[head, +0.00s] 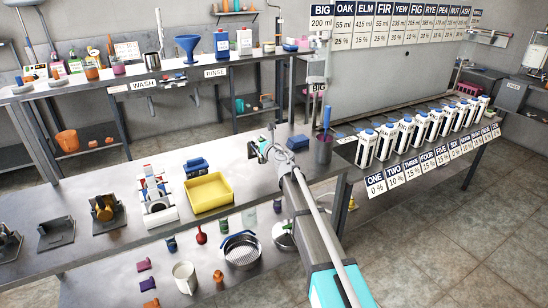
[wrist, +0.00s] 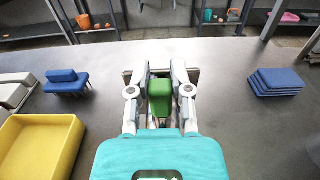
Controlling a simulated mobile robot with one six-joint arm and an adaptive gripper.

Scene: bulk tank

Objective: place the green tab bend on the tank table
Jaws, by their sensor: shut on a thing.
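My gripper (wrist: 160,100) is shut on the green tab bend (wrist: 158,92), with a finger on each side of it. The bend shows as a green block above the grey steel table (wrist: 225,110). In the head view my gripper (head: 264,150) is over the far part of that table (head: 115,245), right of the yellow tray. The bend is mostly hidden there by the gripper. A grey rectangular piece (wrist: 194,74) shows partly behind the fingers in the wrist view. I cannot tell whether the bend touches anything below.
The yellow tray (head: 208,192) and a blue legged piece (head: 197,167) lie left of my gripper. A stack of blue pads (wrist: 276,82) lies to its right. A dark cup (head: 323,150) with a blue-handled tool stands farther right. Bare table lies between these.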

